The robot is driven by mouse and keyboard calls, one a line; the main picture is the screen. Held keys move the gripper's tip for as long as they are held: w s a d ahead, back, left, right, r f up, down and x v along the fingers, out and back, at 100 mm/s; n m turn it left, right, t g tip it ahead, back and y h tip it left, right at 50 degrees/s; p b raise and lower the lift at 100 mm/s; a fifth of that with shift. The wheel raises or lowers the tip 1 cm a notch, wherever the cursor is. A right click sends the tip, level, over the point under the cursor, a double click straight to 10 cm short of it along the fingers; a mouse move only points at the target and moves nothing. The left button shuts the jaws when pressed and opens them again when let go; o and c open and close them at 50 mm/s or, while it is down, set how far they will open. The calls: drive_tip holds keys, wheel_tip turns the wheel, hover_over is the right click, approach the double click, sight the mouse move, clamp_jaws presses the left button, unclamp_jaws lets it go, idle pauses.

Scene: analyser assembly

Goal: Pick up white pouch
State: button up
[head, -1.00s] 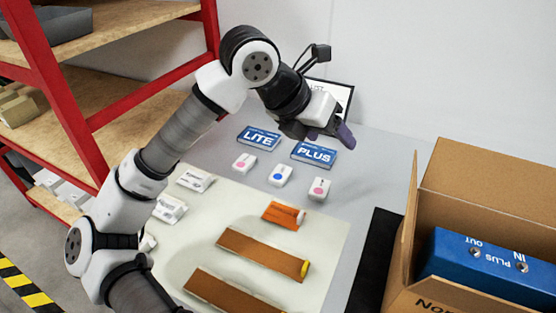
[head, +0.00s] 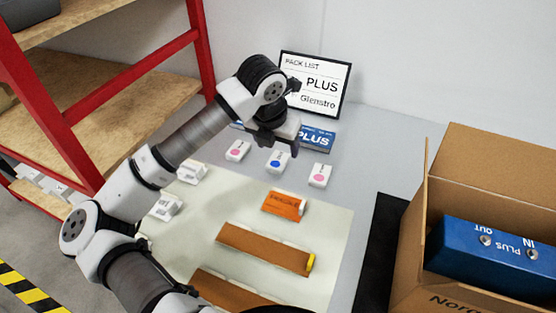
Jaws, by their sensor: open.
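Two small white packs that look like pouches lie at the left of the pale mat (head: 335,235): one white pouch (head: 191,172) further back and another (head: 165,208) nearer. Both are partly hidden by my arm. My gripper (head: 293,146) is open, pointing down above the back of the table, in front of the blue PLUS box (head: 318,138). It is to the right of both white packs and apart from them. No object shows between its fingers, though they are small and partly hidden here.
An orange pack (head: 285,205) and brown strips (head: 262,247) lie on the mat. An open carton (head: 480,195) holds a blue unit (head: 485,250). A red-framed shelf (head: 75,160) stands left.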

sight(278, 159)
drive_tip(key=shift+a+p+x, duration=0.15)
drive_tip(key=shift+p+x, duration=0.25)
drive_tip(key=shift+x, duration=0.95)
drive_tip(key=shift+a+p+x, duration=0.15)
drive_tip(key=shift+p+x, duration=0.2)
drive_tip(key=shift+x, duration=1)
drive_tip(key=shift+s, duration=0.2)
drive_tip(key=c, duration=1.1)
